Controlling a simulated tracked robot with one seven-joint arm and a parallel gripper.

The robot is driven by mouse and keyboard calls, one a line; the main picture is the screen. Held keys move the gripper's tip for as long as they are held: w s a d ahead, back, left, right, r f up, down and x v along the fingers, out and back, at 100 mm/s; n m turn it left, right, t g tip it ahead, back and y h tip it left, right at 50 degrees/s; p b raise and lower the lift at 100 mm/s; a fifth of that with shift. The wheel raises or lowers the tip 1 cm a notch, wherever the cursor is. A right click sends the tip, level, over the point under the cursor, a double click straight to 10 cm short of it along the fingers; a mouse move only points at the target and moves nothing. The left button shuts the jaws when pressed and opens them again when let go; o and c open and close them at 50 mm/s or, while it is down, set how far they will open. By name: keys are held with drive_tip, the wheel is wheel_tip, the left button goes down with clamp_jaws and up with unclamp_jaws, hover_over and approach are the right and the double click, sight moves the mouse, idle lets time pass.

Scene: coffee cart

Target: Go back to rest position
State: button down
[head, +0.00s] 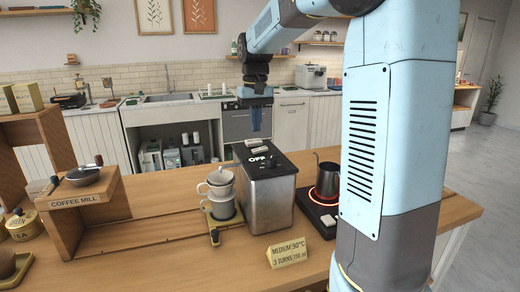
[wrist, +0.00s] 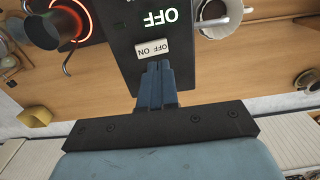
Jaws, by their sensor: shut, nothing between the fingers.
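My gripper (head: 255,118) is shut and empty, pointing down above the steel machine (head: 268,200) with a dark top that reads OFF. In the wrist view my gripper (wrist: 158,66) shows its blue fingers together, over the machine's dark top beside a white OFF/ON switch (wrist: 154,49). I cannot tell from these views whether the fingertips touch the top, but a gap shows in the head view. My light-blue arm takes up the right of the head view.
A white dripper (head: 220,182) sits on a cup left of the machine. A dark kettle (head: 327,180) stands on a base with a glowing red ring at right. A sign (head: 287,250) stands in front. The coffee mill (head: 88,190) is at left.

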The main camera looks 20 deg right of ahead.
drive_tip(key=shift+r, duration=0.6)
drive_tip(key=s+f+t, duration=0.3)
drive_tip(key=s+t, duration=0.2)
drive_tip(key=s, duration=2.3)
drive_tip(key=shift+s+d+t, duration=0.15)
drive_tip(key=shift+t, duration=0.15)
